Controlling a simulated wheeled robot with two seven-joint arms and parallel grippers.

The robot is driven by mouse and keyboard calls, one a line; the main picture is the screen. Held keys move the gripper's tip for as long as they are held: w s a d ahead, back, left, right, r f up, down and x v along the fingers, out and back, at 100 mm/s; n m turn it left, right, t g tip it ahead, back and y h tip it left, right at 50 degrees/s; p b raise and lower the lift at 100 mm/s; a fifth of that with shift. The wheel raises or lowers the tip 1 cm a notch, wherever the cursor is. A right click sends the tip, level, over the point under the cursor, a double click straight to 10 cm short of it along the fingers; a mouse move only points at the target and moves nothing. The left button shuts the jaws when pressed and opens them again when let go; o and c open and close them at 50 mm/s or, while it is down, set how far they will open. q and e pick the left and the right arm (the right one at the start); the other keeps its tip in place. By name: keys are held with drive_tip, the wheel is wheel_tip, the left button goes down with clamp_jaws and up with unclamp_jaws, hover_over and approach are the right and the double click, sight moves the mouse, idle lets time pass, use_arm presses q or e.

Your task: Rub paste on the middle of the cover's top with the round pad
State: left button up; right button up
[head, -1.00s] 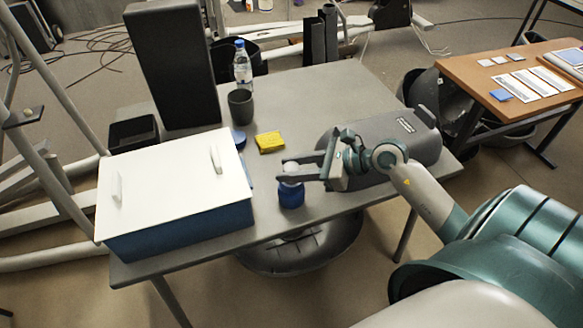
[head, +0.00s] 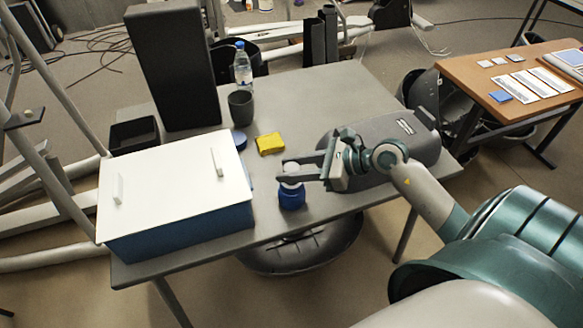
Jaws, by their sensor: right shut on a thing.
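The grey cover (head: 415,143) lies on the right part of the table, partly hidden behind my right arm. A blue jar (head: 292,197) stands near the table's front edge. My right gripper (head: 290,172) is just above the jar, its fingers shut on a small whitish thing (head: 291,168), apparently the round pad. The pad's lower side is hidden, and I cannot tell whether it touches the jar's contents. A flat blue disc (head: 239,141), perhaps the jar's lid, lies beside the box. No paste shows on the visible part of the cover. My left gripper is not in view.
A blue box with a white lid (head: 170,180) fills the table's left front.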

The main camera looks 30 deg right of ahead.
sight(292, 167)
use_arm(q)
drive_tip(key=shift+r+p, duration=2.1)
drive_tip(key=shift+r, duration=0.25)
use_arm(e)
drive_tip(key=shift+r, duration=3.15)
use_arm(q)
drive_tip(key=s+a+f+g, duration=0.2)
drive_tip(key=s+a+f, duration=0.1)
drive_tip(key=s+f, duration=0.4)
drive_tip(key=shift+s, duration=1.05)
use_arm(e)
drive_tip(key=a+r+n+g+y, duration=0.2)
drive_tip(key=a+r, duration=0.4)
drive_tip(key=a, duration=0.4)
drive_tip(key=shift+s+a+r+n, duration=0.25)
drive_tip(key=shift+a+n, duration=0.05)
drive_tip(key=shift+a, duration=0.1)
drive_tip(key=shift+r, duration=0.1)
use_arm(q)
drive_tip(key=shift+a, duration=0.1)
